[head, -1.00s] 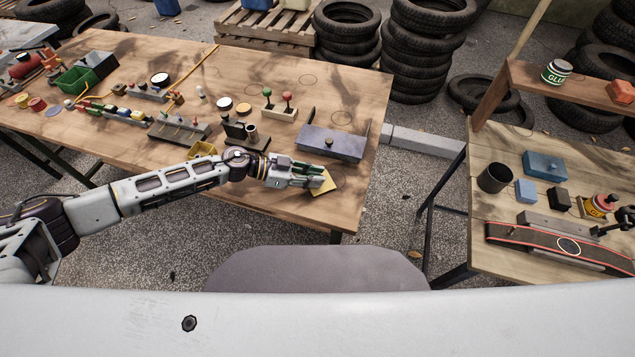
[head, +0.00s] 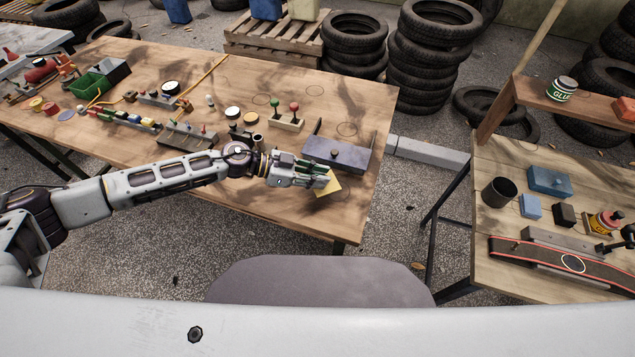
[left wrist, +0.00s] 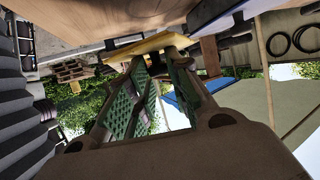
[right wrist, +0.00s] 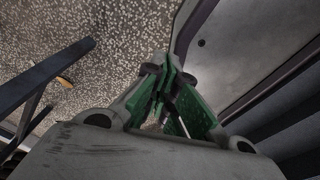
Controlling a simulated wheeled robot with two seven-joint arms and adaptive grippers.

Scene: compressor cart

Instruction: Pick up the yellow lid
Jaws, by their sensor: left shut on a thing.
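The yellow lid (head: 328,188) is a thin flat plate near the front right corner of the wooden table. My left gripper (head: 322,179) is shut on its edge, and the fingers hide part of it. In the left wrist view the lid (left wrist: 150,46) lies across the tips of the two green-padded fingers (left wrist: 155,58). The exact gap between lid and tabletop cannot be told. My right gripper (right wrist: 165,78) shows only in the right wrist view, with its finger pads together and nothing seen between them.
A grey-blue box with a knob (head: 337,153) stands just behind the lid. Switches, a green bin (head: 89,87) and other parts fill the wooden table (head: 240,205) further left. A second table (head: 510,235) stands at the right across a floor gap.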

